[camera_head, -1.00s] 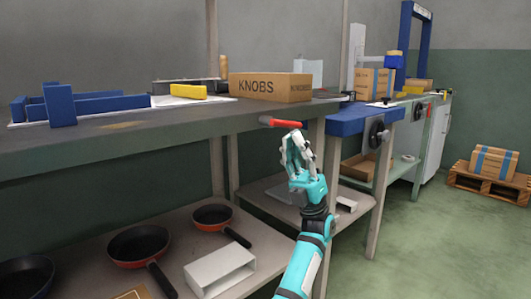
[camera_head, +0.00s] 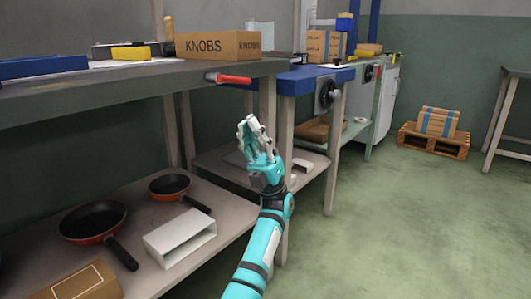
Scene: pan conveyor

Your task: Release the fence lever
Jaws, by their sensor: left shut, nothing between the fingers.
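A red-handled lever (camera_head: 232,79), which looks like the fence lever, sticks out at the front edge of the upper bench, below the KNOBS box. Its handle lies nearly level and points right in the picture. My left gripper (camera_head: 249,125) is in the head view, below the lever and slightly right of it. Its fingers point up, are closed and hold nothing. A clear gap separates the fingertips from the handle. Part of a blue fence (camera_head: 42,67) shows at the left on the bench top. My right gripper is out of view.
The KNOBS box (camera_head: 218,45) stands on the bench above the lever. The lower shelf holds pans (camera_head: 92,218), a white channel piece (camera_head: 180,236) and a cardboard box (camera_head: 88,283). A blue-topped table (camera_head: 300,80) with a black handwheel (camera_head: 327,94) adjoins at right. Open floor lies right.

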